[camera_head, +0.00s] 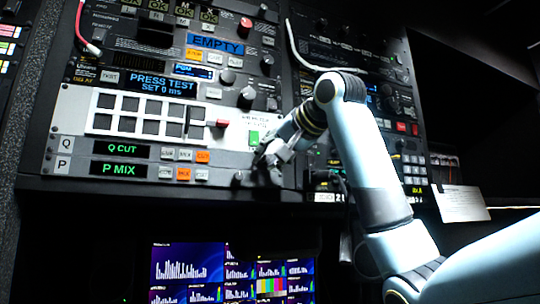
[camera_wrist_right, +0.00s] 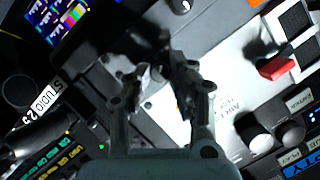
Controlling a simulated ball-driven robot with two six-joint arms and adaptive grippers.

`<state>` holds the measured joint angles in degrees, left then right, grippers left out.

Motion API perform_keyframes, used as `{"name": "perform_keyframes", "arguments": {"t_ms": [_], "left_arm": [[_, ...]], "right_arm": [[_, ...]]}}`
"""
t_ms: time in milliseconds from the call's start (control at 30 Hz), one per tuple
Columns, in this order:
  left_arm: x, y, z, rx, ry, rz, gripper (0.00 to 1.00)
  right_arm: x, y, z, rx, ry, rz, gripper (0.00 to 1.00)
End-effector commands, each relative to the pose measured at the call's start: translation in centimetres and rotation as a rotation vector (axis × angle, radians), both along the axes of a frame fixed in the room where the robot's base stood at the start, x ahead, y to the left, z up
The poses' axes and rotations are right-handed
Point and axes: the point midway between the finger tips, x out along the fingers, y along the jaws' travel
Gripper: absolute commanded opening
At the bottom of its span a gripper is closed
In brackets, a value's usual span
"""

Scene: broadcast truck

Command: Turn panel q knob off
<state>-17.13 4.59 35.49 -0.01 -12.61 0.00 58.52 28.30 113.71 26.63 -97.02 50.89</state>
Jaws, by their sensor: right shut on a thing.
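Panel Q (camera_head: 63,143) is a grey strip low on the rack. Its green display reads "Q CUT" (camera_head: 122,148), and small buttons sit right of it, the rightmost lit orange (camera_head: 203,156). My right gripper (camera_head: 268,166) is at the right end of the strip, close against the panel. In the right wrist view its fingers (camera_wrist_right: 160,74) are drawn together on something small and dark, apparently the panel Q knob. The fingers and shadow hide most of that knob, so its pointer cannot be read. My left gripper is not in view.
Panel P (camera_head: 63,166), reading "P MIX", lies directly below, with a dark knob (camera_head: 239,179) near the gripper. A white button panel (camera_head: 75,110) with a red lever (camera_head: 222,123) and a green button (camera_head: 254,138) is above. Monitors (camera_head: 190,265) glow underneath.

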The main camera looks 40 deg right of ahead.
Motion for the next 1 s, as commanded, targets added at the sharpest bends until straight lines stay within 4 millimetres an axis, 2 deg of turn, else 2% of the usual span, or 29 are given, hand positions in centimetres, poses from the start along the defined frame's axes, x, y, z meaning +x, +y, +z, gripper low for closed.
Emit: {"name": "perform_keyframes", "arguments": {"t_ms": [33,133,400,433,600,867,1000], "left_arm": [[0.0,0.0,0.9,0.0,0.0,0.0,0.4],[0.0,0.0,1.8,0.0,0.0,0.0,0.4],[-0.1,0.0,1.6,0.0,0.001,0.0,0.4],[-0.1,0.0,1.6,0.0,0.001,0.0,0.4],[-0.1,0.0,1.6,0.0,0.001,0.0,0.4],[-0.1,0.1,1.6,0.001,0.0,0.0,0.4],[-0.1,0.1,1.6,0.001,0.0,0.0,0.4]], "right_arm": [[0.0,0.1,0.3,-0.02,0.01,0.001,0.0],[0.0,0.1,0.4,-0.065,0.021,0.001,0.0],[0.0,0.1,0.0,-0.079,0.021,0.0,0.0],[0.0,0.1,0.0,-0.079,0.021,0.0,0.23],[0.0,0.0,0.0,-0.079,0.021,0.0,0.43],[-0.1,0.0,0.1,-0.078,0.021,0.0,0.43],[-1.4,0.0,0.6,-0.081,0.017,-0.001,0.43]]}}
